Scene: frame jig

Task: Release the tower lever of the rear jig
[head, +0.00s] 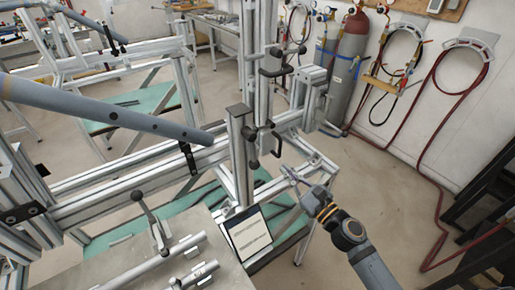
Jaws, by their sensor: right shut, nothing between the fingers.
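A metal tower (239,150) of aluminium profile stands mid-view on the jig. A black lever with round knobs (253,140) sits on its right side. Farther back, a taller tower (249,50) carries black clamp handles (272,62). I cannot tell for sure which of these is the rear jig's tower lever. My right gripper (289,174) comes in from the lower right. It is shut and empty, to the right of and below the nearer tower's lever, apparently apart from it. My left gripper is not in view.
A long blue-grey tube (110,115) crosses from the left towards the nearer tower. A metal plate with a lever handle (152,222) is at the front. A dark-framed panel (248,234) stands beside it. Gas cylinders (350,55) and red hoses line the wall. Floor at right is partly clear.

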